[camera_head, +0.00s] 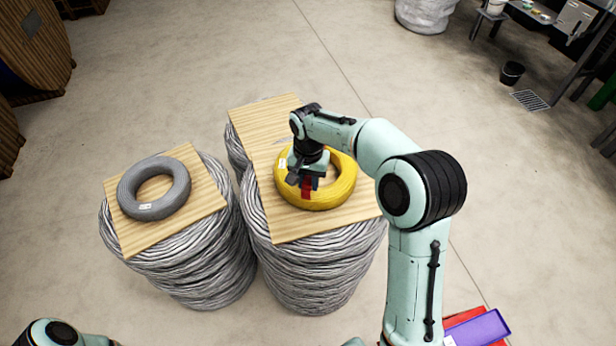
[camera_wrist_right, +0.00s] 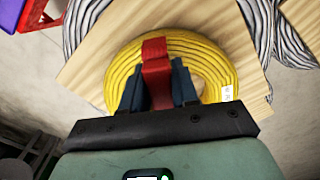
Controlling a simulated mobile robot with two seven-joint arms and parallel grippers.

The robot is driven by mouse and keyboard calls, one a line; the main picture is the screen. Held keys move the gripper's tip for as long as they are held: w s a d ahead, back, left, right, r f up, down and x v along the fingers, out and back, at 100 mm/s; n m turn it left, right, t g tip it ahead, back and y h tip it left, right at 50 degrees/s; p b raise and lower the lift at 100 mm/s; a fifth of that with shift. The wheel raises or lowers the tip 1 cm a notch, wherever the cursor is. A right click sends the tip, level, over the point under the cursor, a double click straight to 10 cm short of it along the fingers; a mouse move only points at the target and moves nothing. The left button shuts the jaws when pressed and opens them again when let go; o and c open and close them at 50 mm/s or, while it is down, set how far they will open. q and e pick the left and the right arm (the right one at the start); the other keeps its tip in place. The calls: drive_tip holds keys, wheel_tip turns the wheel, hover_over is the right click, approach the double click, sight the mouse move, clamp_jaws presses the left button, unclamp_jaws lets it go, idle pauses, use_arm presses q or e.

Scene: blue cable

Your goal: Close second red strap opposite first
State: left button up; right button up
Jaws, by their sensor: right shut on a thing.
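A yellow cable coil (camera_head: 341,180) lies flat on a wooden board; it also shows in the right wrist view (camera_wrist_right: 210,62). A red strap (camera_head: 306,192) sits at the coil's near-left part in the head view. In the right wrist view the red strap (camera_wrist_right: 156,58) runs across the coil's ring and down between the blue fingers. My right gripper (camera_head: 305,182) points down over the coil, shut on the strap. I see no other red strap; part of the coil is hidden behind my gripper and wrist. My left gripper is out of view.
The wooden board (camera_head: 262,120) rests on stacked grey cable coils (camera_head: 318,265). A grey coil (camera_head: 130,200) lies on another board at left. A purple tray (camera_head: 478,330) and a red one stand at lower right. The surrounding floor is mostly clear.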

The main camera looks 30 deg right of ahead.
drive_tip(key=shift+f, duration=0.5)
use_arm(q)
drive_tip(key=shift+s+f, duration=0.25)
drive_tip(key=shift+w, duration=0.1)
use_arm(e)
drive_tip(key=shift+f, duration=0.1)
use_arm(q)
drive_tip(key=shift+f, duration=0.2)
use_arm(e)
drive_tip(key=shift+f, duration=0.2)
drive_tip(key=shift+f+b, duration=0.4)
drive_tip(key=shift+f, duration=0.15)
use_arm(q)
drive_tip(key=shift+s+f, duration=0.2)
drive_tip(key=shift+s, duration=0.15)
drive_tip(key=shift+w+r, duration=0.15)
use_arm(e)
drive_tip(key=shift+r, duration=0.2)
use_arm(q)
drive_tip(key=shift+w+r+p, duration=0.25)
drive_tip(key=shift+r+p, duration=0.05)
drive_tip(key=shift+p, duration=0.05)
use_arm(e)
drive_tip(key=shift+r, duration=0.45)
